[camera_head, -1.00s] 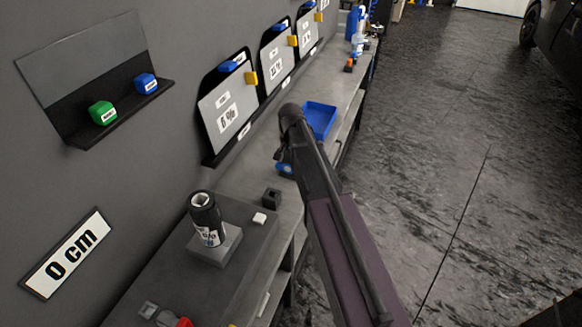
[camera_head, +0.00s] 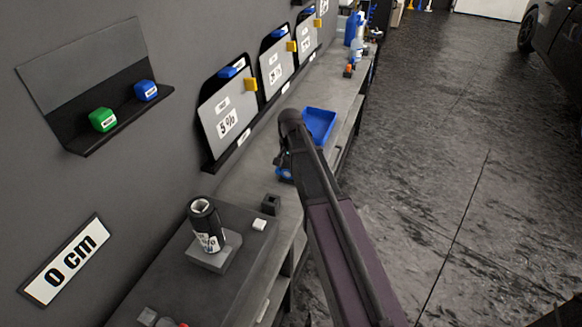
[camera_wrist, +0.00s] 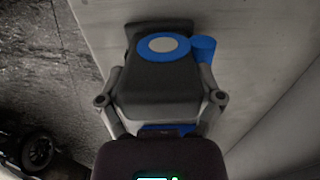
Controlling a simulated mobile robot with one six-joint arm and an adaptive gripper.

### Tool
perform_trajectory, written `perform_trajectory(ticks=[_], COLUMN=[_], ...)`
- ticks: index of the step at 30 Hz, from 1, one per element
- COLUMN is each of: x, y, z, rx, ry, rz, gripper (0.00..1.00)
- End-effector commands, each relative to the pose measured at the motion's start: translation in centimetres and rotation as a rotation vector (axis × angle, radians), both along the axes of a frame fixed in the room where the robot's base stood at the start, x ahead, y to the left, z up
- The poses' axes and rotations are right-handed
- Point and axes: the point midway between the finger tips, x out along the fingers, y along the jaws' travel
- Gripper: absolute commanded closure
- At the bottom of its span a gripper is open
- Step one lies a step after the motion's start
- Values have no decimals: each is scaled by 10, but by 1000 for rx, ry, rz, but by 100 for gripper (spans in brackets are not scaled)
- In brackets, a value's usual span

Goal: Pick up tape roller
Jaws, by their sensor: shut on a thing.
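The tape roller (camera_wrist: 165,45) appears to be the dark piece with a blue ring around a pale grey centre in the wrist view. A short blue cylinder sticks out on its right. My gripper (camera_wrist: 163,95) is shut on it, with a finger linkage on each side. In the head view, a bit of blue, likely the tape roller (camera_head: 284,174), shows below my gripper (camera_head: 283,162) over the grey bench. My arm hides much of it, and whether it touches the bench cannot be told.
A blue tray (camera_head: 319,124) lies behind my arm on the bench (camera_head: 262,150). A dark cylinder (camera_head: 205,222) stands on a grey block (camera_head: 214,250) at the front left. Tint sample boards (camera_head: 228,118) line the wall.

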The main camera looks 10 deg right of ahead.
Motion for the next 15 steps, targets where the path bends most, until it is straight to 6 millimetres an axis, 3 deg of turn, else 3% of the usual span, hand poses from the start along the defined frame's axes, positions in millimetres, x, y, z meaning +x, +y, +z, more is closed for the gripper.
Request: perform_trajectory(ticks=[15], x=[0], y=[0], z=[38], rx=[0], ry=[0], rz=[0], gripper=[74])
